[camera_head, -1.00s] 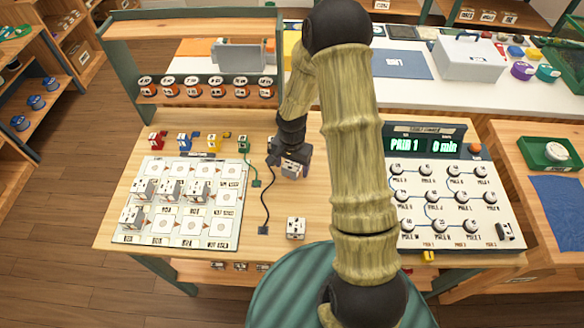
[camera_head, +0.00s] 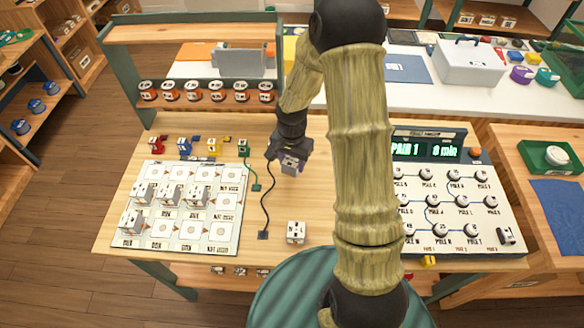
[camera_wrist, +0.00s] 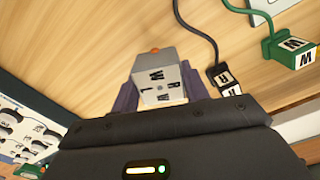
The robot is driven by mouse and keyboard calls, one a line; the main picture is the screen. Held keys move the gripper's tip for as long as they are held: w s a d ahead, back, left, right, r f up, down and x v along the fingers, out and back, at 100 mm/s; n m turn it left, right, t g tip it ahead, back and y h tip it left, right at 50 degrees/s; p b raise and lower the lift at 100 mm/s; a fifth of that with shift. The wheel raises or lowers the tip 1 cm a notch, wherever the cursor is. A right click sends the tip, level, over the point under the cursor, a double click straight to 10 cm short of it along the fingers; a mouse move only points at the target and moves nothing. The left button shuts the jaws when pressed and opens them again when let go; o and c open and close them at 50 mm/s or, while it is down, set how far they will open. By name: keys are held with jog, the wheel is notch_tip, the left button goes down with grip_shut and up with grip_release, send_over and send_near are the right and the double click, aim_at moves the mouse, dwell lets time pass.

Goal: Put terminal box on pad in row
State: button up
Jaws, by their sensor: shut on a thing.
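My gripper (camera_head: 290,160) is shut on a small light-grey terminal box (camera_head: 290,166), held above the table in the middle. In the wrist view the terminal box (camera_wrist: 158,82) sits between the fingers, with dark letters on its face and an orange spot at its end. The white board of pads (camera_head: 192,228) lies to the left, with rows of round-marked squares. Several terminal boxes (camera_head: 170,194) stand on its left and middle pads. Another terminal box (camera_head: 296,232) stands alone on the table, nearer than my gripper.
A black cable (camera_head: 266,200) and a green cable (camera_head: 256,186) lie between the board and my gripper. A panel of round knobs (camera_head: 450,215) with a display stands right. Orange spools (camera_head: 205,91) line a shelf behind the board.

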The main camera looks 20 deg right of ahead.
aim_at(292, 160)
notch_tip(292, 160, up, 6)
jog(key=shift+r, duration=0.1)
dwell(0.7)
